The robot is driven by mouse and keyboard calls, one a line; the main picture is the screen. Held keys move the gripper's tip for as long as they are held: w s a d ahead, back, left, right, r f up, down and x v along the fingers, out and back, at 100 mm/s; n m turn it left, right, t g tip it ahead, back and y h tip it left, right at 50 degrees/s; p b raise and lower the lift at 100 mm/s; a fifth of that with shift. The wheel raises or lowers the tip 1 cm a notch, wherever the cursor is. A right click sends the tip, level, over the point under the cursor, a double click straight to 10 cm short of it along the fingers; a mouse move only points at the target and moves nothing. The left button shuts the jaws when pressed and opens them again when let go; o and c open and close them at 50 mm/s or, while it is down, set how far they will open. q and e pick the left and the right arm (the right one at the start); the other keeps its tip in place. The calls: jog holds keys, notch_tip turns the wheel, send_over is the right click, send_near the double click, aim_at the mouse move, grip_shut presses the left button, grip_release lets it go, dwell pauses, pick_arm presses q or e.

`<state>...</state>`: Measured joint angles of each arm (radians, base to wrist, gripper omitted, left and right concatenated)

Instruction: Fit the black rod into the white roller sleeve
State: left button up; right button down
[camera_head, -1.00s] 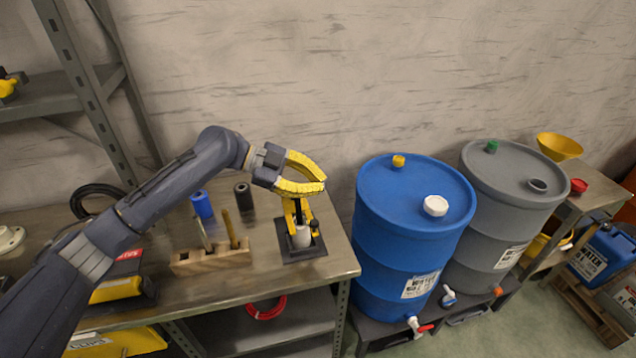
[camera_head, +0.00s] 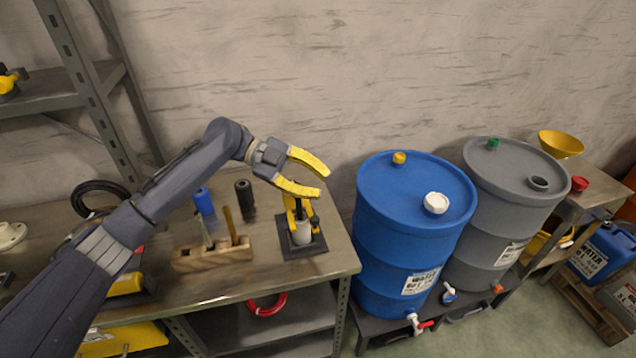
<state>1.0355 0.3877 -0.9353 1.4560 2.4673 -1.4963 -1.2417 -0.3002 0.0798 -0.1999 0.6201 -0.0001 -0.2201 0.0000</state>
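The white roller sleeve (camera_head: 302,233) stands upright on a dark square base plate (camera_head: 306,251) near the right end of the workbench. A yellow clamp-like part (camera_head: 290,204) rises around it. A short black upright piece, apparently the black rod (camera_head: 299,211), shows at the top of the sleeve; how deep it sits is hidden. My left gripper (camera_head: 321,181) has its yellow fingers spread, with nothing seen between them. It is just above the sleeve and clamp, and its lower finger overlaps their top in the picture. My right gripper is out of view.
A wooden block (camera_head: 212,255) with upright sticks stands left of the base plate. A blue roller (camera_head: 203,203) and a dark roller (camera_head: 245,196) stand behind it. A blue barrel (camera_head: 408,260) rises just past the bench's right edge. The bench front near the base is clear.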

pick_arm(q)
notch_tip(320, 180, up, 10)
dwell(0.7)
jog(key=shift+r, duration=0.1)
